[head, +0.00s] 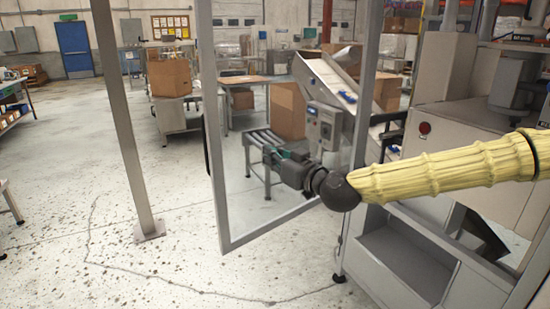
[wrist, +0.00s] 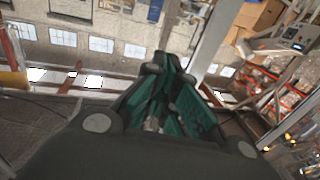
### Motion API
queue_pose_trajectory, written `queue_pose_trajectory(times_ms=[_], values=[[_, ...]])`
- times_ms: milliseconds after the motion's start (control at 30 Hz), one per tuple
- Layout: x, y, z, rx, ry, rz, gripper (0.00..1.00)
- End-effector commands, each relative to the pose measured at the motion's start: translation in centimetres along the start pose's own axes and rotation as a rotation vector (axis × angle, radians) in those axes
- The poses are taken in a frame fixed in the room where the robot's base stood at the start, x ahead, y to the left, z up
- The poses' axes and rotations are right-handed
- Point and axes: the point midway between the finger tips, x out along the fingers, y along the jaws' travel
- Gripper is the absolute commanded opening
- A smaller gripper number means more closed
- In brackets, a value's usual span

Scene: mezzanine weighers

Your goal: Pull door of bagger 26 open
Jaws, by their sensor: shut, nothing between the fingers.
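A grey-framed door with a clear panel (head: 216,185) stands swung out from the bagger (head: 445,85) at the right of the head view. A dark handle shows on its far left upright. My gripper (head: 266,151) is in front of the door's panel area, between its two uprights and apart from the handle. Its green fingers are shut and empty; they also show closed together in the wrist view (wrist: 168,100). I cannot tell whether my gripper or wrist touches the panel. My yellow-sleeved arm covers part of the bagger's front. No number 26 is readable.
A grey post (head: 125,120) stands on the floor left of the door. Behind the door are a roller conveyor (head: 262,150), a control box (head: 325,127) and cardboard boxes (head: 288,110). The speckled floor (head: 110,260) at the lower left is clear except for a thin crack-like line.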

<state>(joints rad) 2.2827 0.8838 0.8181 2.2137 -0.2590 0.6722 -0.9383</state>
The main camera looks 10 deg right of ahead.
Motion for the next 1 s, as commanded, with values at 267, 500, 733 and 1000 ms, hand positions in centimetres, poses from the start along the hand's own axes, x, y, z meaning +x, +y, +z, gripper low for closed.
queue_pose_trajectory(times_ms=[267,500,733,1000], values=[[3.8,0.0,0.1,0.001,-0.002,-0.001,0.00],[7.1,0.0,0.1,0.001,-0.003,0.000,0.00],[9.4,0.0,0.1,0.002,-0.002,0.000,0.00],[10.6,0.0,0.1,0.001,-0.001,0.000,0.00]])
